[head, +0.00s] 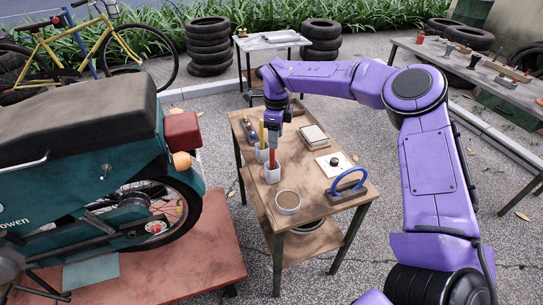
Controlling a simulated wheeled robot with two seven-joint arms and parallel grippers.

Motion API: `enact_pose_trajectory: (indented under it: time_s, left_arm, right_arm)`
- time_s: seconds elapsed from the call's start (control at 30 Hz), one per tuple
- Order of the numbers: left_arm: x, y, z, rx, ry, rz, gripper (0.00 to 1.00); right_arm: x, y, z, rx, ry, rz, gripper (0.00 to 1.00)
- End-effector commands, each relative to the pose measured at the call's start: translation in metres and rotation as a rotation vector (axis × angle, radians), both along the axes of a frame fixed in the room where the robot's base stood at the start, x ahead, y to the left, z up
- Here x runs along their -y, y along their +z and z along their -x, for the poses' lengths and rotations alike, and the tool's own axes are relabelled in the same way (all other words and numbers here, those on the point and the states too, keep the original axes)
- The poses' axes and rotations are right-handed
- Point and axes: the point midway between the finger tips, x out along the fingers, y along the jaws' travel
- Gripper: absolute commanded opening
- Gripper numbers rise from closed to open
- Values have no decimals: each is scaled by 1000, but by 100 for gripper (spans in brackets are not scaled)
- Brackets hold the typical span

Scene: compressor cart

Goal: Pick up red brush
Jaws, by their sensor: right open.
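The red brush (273,157) stands upright in a small white cup (272,175) on the wooden cart. A yellow-handled brush (262,134) stands in a second white cup (261,154) just behind it. My right gripper (273,146) points down right over the red brush, with its open fingers at the top of the brush. I cannot tell whether the fingers touch it. The brush's lower end is hidden in the cup. My left gripper is not in view.
On the cart (302,184) are a round tin (288,201), a blue-handled tool (347,186), a white card with a dark knob (334,164) and a book-like block (314,137). A teal motorbike (90,165) stands close on the left. The cart's middle is fairly clear.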

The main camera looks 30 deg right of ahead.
Motion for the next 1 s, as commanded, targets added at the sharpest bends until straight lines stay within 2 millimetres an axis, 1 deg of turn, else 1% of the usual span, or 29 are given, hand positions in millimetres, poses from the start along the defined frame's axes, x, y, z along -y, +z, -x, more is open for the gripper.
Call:
enact_pose_trajectory:
  time_s: [0.17,0.3,0.4,0.5,0.67,0.77,0.8,0.83,1.0]
  left_arm:
    - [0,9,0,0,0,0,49]
    - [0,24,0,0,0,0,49]
    - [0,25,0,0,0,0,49]
    - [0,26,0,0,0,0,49]
    - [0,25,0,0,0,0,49]
    - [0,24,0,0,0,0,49]
    - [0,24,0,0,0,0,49]
    - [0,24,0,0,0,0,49]
    - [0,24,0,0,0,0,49]
  right_arm:
    - [-4,-19,-4,-3,9,3,50]
    - [-1,-43,-10,-4,7,3,50]
    - [0,-60,-10,-2,6,3,50]
    - [1,-66,-9,0,3,3,50]
    - [1,-67,-9,1,3,2,50]
    - [1,-67,-9,1,4,2,20]
    - [1,-67,-9,1,4,2,7]
    - [1,-67,-9,1,4,2,0]
    - [1,-67,-9,1,4,2,0]
